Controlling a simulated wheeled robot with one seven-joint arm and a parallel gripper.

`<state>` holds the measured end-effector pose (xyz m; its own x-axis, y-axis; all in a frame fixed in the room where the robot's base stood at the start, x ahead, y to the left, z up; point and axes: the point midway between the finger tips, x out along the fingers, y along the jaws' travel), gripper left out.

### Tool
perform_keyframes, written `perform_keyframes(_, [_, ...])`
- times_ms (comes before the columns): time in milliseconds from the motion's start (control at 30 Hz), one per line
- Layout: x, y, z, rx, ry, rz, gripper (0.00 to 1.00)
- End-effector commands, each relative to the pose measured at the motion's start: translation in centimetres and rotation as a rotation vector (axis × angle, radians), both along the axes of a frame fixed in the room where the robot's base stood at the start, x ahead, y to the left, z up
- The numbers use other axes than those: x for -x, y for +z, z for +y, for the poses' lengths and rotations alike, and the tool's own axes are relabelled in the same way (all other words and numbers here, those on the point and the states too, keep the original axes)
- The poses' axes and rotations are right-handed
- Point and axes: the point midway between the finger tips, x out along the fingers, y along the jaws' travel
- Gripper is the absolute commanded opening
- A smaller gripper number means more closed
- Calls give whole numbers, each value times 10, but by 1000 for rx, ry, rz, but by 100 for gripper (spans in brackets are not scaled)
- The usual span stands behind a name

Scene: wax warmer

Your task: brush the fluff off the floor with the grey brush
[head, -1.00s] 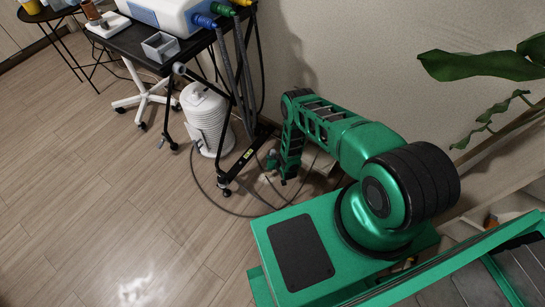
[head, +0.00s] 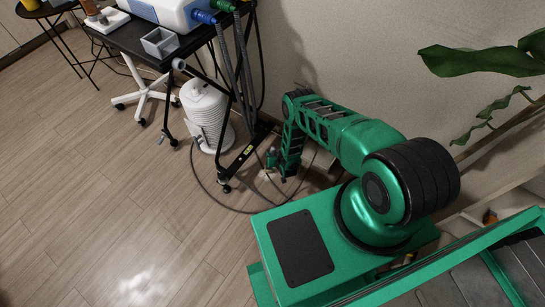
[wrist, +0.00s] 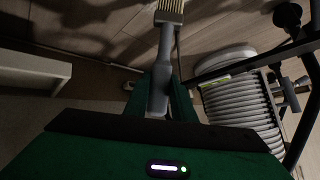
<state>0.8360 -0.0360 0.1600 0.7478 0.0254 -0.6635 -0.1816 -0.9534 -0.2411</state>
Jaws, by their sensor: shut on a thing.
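The grey brush (wrist: 167,50) is in my gripper (wrist: 163,85). In the wrist view its handle runs up between my two green fingers, which are shut on it. Its pale bristle head (wrist: 170,8) is at the top edge of the wrist view, over the dim wooden floor. In the head view my arm reaches down near the wall, and its lower end is low beside the cart's base. The brush is hard to make out there. I cannot pick out the fluff with certainty in either view.
A white ribbed canister (head: 207,117) stands under a black cart (head: 143,45), close left of my arm; it also shows in the wrist view (wrist: 240,105). Dark cables (head: 215,198) loop over the floor. The wall is right behind my arm. Open floor (head: 90,200) lies left.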

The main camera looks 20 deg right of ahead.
Motion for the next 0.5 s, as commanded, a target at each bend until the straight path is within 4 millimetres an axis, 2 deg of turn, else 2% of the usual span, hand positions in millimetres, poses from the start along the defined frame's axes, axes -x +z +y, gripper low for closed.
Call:
perform_keyframes(367, [0, 0, 1, 0, 1, 0, 0])
perform_keyframes(500, [-2, 0, -5, 2, 1, -2, 0])
